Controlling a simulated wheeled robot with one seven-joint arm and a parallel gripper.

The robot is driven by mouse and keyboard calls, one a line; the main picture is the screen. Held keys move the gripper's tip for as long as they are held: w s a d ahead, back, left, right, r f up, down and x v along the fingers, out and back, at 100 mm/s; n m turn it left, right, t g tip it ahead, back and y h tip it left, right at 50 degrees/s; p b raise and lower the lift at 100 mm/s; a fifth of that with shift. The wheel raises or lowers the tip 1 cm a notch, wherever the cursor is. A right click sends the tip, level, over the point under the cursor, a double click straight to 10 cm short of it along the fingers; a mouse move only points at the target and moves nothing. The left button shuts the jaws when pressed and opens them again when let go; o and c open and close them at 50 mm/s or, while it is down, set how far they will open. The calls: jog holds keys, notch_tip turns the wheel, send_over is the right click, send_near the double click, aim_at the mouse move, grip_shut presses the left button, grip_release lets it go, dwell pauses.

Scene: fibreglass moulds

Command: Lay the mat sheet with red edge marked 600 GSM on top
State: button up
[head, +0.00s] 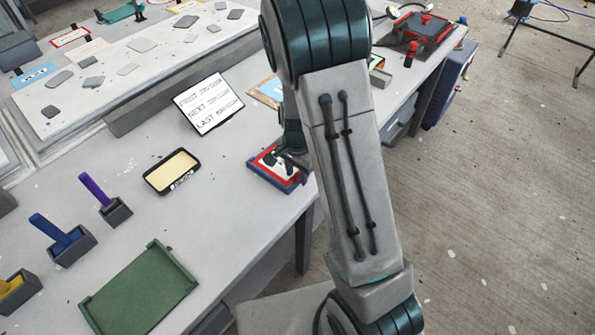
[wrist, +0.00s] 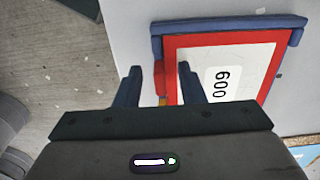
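The mat sheet with a red edge (wrist: 222,68) lies in a blue tray (wrist: 215,25) with a raised rim. Its white label reads 600; any further text is hidden behind my gripper. A red tab (wrist: 159,75) sticks out from the sheet's near-left side. My gripper (wrist: 160,80) is open, with one finger on each side of the tab and gaps showing between. In the head view the sheet (head: 268,163) and its tray (head: 285,187) are at the bench's right edge, with my gripper (head: 287,160) over them, partly covering them.
A cream-filled black tray (head: 172,171) lies left of the sheet. A sign reading FIRST, NEXT, LAST (head: 208,104) stands behind. A green tray (head: 138,290) is at the front, with purple (head: 95,189), blue (head: 50,228) and yellow (head: 12,284) handles in holders at left. The bench between is clear.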

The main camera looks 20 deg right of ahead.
notch_tip(320, 180, up, 14)
dwell(0.6)
dwell(0.5)
jog(key=s+r+n+t, duration=0.1)
jog(key=s+r+n, duration=0.1)
jog(key=s, duration=0.4)
jog(key=s+r+n+t, duration=0.1)
jog(key=s+r+n, duration=0.2)
jog(key=s+n, duration=0.2)
jog(key=s+d+r+n+t, duration=0.1)
jog(key=s+r+n, duration=0.1)
jog(key=s+n, duration=0.2)
jog(key=s, duration=0.3)
jog(key=shift+r, duration=0.3)
